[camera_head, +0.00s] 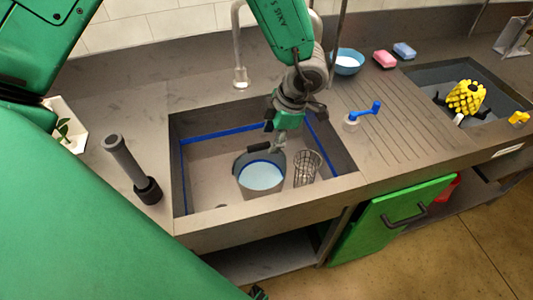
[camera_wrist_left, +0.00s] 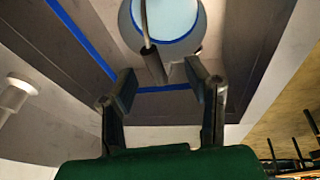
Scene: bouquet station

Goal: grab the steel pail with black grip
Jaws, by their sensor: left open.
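The steel pail (camera_head: 262,193) stands upright in the left sink basin, with pale blue contents inside. Its black grip (camera_head: 260,147) shows at the pail's back rim. My left gripper (camera_head: 277,146) hangs down over the basin, just above and behind the pail. In the left wrist view the pail (camera_wrist_left: 190,44) is at the top, beyond the open fingers of my left gripper (camera_wrist_left: 162,84). The space between these fingers looks empty, with the pail's handle just beyond the tips. My right gripper is not in view.
A wire basket (camera_head: 307,170) stands right of the pail in the basin. The sink's front wall (camera_head: 270,208) is close by. A blue bowl (camera_head: 347,63) and two sponges are at the back counter.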

